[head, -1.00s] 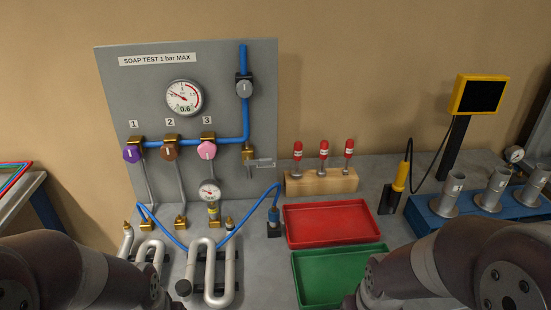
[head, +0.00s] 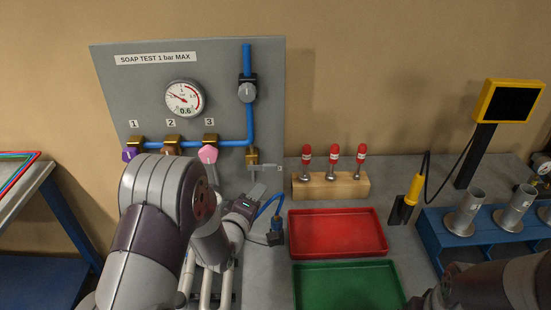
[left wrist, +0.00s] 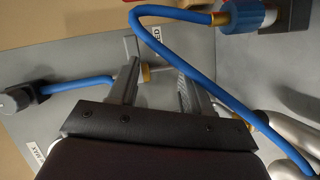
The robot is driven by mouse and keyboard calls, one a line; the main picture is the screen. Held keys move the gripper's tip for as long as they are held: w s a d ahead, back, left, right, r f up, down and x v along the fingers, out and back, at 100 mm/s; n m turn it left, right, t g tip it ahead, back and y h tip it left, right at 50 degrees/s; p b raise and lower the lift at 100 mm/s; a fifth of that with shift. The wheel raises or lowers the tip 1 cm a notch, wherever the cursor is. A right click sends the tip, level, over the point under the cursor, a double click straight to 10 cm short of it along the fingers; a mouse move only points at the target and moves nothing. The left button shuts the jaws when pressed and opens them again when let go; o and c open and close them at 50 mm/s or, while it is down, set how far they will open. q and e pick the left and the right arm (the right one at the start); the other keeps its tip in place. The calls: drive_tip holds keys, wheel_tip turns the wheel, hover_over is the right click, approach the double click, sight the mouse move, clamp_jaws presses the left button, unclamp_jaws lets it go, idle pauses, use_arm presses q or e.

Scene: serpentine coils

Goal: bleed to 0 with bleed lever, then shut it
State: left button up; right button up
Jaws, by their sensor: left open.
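The grey test panel (head: 225,70) carries a round dial gauge (head: 184,99) with a 0.6 readout. At its lower right is the brass bleed valve (head: 252,157), with a thin grey bleed lever (head: 265,167) by it. In the left wrist view the brass valve (left wrist: 145,72) is partly hidden behind a finger, beside a label ending in "ED". My left gripper (head: 262,213) is open, below the valve in the head view. Its fingers (left wrist: 158,76) are apart in the wrist view, with no clear grip on the lever. My right gripper is out of view.
A blue hose (head: 268,203) loops close by the left gripper and crosses its wrist view (left wrist: 175,60). A wooden block (head: 330,186) with red-topped tools, a red tray (head: 378,250) and a green tray (head: 300,296) are to the right. Valve knobs (head: 208,154) are to the left.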

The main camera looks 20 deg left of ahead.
sight(270, 169)
use_arm(q)
drive_tip(key=w+n+t+p, duration=0.1)
drive_tip(key=w, duration=0.3)
drive_tip(key=w+d+r+p, duration=0.1)
drive_tip(key=w, duration=0.3)
drive_tip(key=w+r+n+t+p, duration=0.1)
drive_tip(key=w, duration=0.3)
drive_tip(key=shift+w+d+r+n+t, duration=0.1)
drive_tip(key=shift+w+d+n+t, duration=0.05)
drive_tip(key=shift+w+n+t, duration=0.2)
clamp_jaws()
